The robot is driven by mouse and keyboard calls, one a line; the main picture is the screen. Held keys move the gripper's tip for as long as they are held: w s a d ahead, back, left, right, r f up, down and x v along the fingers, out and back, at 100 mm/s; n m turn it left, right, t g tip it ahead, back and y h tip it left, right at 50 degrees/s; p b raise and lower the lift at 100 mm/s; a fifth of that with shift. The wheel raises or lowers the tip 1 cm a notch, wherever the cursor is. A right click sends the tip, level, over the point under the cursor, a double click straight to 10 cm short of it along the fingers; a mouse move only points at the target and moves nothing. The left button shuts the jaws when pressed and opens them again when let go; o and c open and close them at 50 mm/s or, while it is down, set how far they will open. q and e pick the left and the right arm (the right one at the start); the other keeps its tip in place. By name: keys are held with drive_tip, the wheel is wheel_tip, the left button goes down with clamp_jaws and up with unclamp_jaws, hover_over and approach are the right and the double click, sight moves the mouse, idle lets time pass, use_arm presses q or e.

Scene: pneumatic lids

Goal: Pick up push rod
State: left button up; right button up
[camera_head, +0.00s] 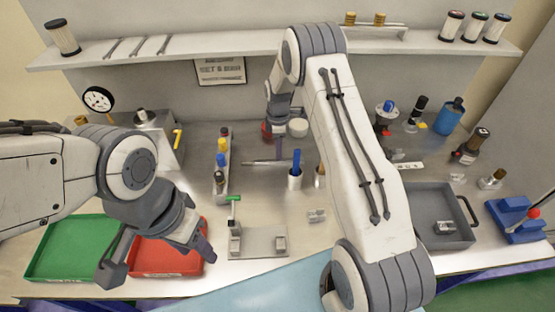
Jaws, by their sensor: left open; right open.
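A thin grey rod (260,162), which looks like the push rod, lies roughly level near the middle of the bench. Its right part runs close to the white cup and is hard to make out. My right gripper (281,136) is open, pointing down behind and above the rod, apart from it as far as I can tell. Its fingers are small and partly hidden by my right arm. My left gripper (157,257) is open and empty, with its fingers spread over the red tray (150,268) at the front left.
A metal fixture plate (259,243) is in front. A grey bin (438,203) is at right. A shelf (200,45) runs behind.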

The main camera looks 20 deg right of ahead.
sight(273, 162)
wheel_tip(273, 162, down, 4)
drive_tip(key=p, duration=0.3)
drive_tip(key=shift+a+f, duration=0.1)
drive_tip(key=shift+f, duration=0.1)
drive_tip(key=shift+w+f, duration=0.1)
drive_tip(key=shift+f, duration=0.4)
clamp_jaws()
